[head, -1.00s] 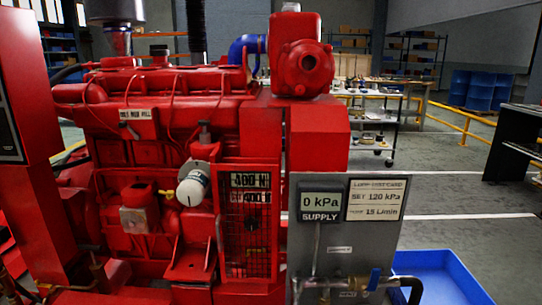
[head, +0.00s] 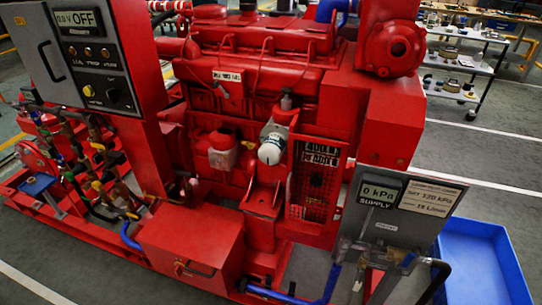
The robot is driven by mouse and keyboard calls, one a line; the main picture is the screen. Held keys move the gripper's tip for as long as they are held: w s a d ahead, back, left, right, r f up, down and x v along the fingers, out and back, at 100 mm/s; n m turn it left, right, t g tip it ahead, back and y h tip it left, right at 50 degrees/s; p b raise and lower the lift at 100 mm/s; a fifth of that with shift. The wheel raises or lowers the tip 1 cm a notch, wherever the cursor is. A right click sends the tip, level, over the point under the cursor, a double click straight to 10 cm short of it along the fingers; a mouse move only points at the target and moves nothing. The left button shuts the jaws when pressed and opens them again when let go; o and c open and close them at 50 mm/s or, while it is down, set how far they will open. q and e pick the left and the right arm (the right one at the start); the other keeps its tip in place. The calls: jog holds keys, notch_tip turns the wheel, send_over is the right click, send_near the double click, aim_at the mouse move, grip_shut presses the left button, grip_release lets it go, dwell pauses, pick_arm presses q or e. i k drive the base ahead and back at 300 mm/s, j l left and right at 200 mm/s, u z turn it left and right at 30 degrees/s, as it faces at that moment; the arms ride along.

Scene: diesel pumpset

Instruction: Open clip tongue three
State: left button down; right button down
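The red diesel pumpset (head: 255,80) fills the middle of the head view. I cannot pick out clip tongue three on it; any such clip is too small or hidden. A low red box (head: 190,245) stands at its front, with a small dark latch-like part (head: 181,268) on its front face. A white cylindrical filter (head: 271,150) sits on the engine side, left of a red mesh guard (head: 315,185). Neither of my grippers is in view.
A grey control panel (head: 95,60) on a red post stands at left, above pipes and valves. The grey supply panel (head: 405,205), reading 0 kPa, stands at right beside a blue tray (head: 485,265). A wheeled trolley (head: 470,65) is behind. Floor (head: 480,150) at right is clear.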

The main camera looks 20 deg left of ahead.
aim_at(245, 280)
jog(key=u, duration=0.85)
